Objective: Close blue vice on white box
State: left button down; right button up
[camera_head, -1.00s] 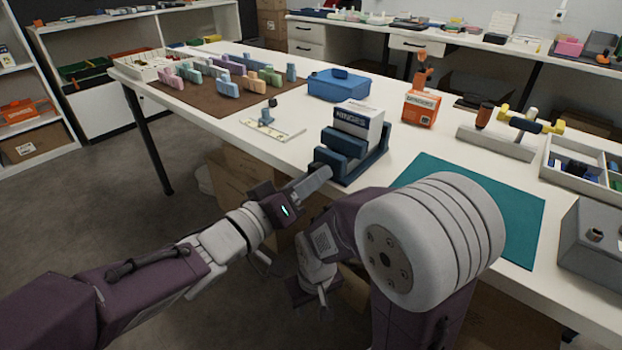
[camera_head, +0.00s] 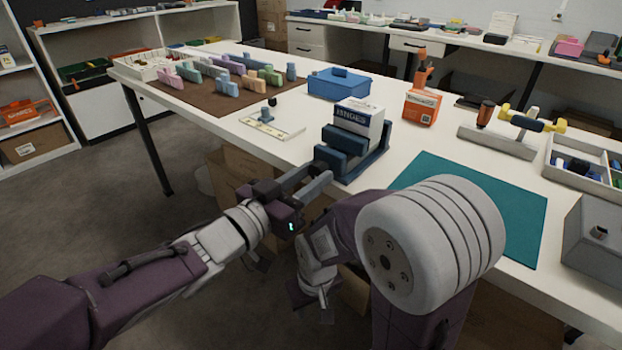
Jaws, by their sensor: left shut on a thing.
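The blue vice (camera_head: 349,162) stands near the front edge of the white table. The white box (camera_head: 359,119), with dark lettering, sits upright between its jaws. Whether both jaws touch the box cannot be made out. My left gripper (camera_head: 318,172) reaches in from the lower left, its two grey fingers at the near end of the vice. It is shut on the vice's near end; the gripped part is mostly hidden between the fingers. My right gripper (camera_head: 314,295) hangs low below the table edge, partly hidden behind my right arm, and its fingers are unclear.
A teal mat (camera_head: 520,215) lies right of the vice, partly behind my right arm. An orange box (camera_head: 421,107) and a blue box (camera_head: 338,84) stand behind. A small white plate (camera_head: 272,127) lies to the left. A grey box (camera_head: 598,240) is at the right edge.

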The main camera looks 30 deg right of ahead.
pick_arm(q)
jog(key=m+b, duration=0.1)
jog(key=m, duration=0.2)
jog(key=shift+f+m, duration=0.1)
jog(key=shift+m, duration=0.3)
jog(key=m+b, duration=0.2)
jog(key=m, duration=0.2)
jog(key=shift+m, duration=0.3)
jog(key=m+b, duration=0.2)
jog(key=m, duration=0.2)
jog(key=m+b, duration=0.2)
jog(key=m, duration=0.2)
jog(key=m+b, duration=0.2)
jog(key=m, duration=0.2)
jog(key=shift+w+m, duration=0.1)
jog(key=shift+m, duration=0.2)
jog(key=m+b, duration=0.2)
jog(key=m, duration=0.1)
jog(key=shift+m, duration=0.4)
jog(key=m+b, duration=0.2)
jog(key=m, duration=0.2)
jog(key=shift+m+b, duration=0.95)
jog(key=shift+m, duration=1.15)
